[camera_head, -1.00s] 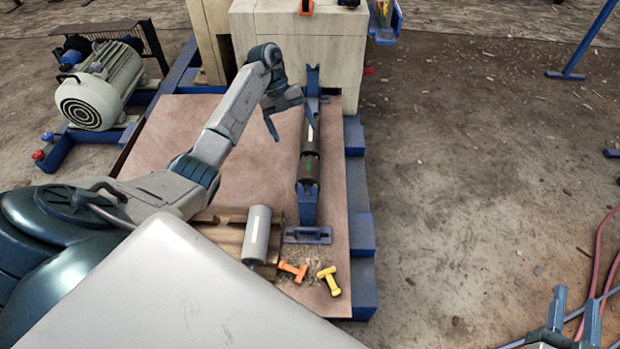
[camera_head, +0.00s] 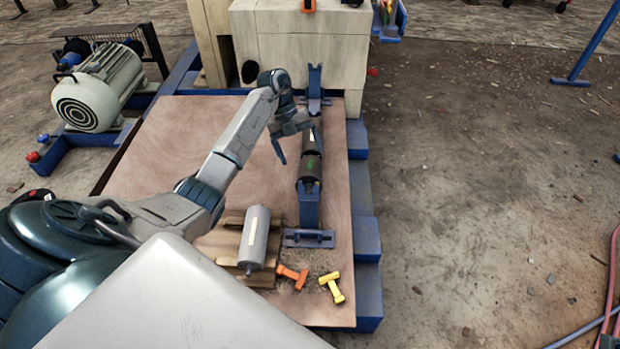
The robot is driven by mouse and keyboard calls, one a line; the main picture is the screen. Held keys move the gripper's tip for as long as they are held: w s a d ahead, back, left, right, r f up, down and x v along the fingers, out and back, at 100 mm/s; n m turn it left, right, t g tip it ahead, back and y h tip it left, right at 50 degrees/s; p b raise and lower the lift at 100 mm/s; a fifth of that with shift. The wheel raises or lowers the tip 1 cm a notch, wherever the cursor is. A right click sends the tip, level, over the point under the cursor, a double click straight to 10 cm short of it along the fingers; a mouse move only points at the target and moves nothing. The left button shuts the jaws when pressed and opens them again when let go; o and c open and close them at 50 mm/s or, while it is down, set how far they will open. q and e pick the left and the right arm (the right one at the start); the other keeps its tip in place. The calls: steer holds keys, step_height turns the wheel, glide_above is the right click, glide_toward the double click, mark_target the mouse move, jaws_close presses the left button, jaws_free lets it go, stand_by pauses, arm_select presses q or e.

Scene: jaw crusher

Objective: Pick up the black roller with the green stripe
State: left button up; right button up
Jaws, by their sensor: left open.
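The black roller with the green stripe (camera_head: 310,166) lies in a blue stand (camera_head: 309,211) on the brown board, its long axis running away from me. The green mark shows on its near part. The far part of the roller is partly hidden by my left gripper (camera_head: 299,145). The left gripper is open above the roller's far part, one finger to the left over the board and the other over the roller. I cannot tell whether it touches. My right gripper is not in view.
A grey roller (camera_head: 254,238) rests on a wooden cradle left of the stand. A pale machine block (camera_head: 310,60) stands behind.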

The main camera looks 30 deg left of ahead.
mark_target(306, 164)
arm_select(q)
steer(key=x, duration=0.4)
steer(key=b+x, duration=0.1)
steer(key=x, duration=0.1)
steer(key=shift+s+d, duration=0.35)
steer(key=shift+d, duration=0.15)
steer(key=shift+r, duration=0.15)
steer(key=c, duration=1.7)
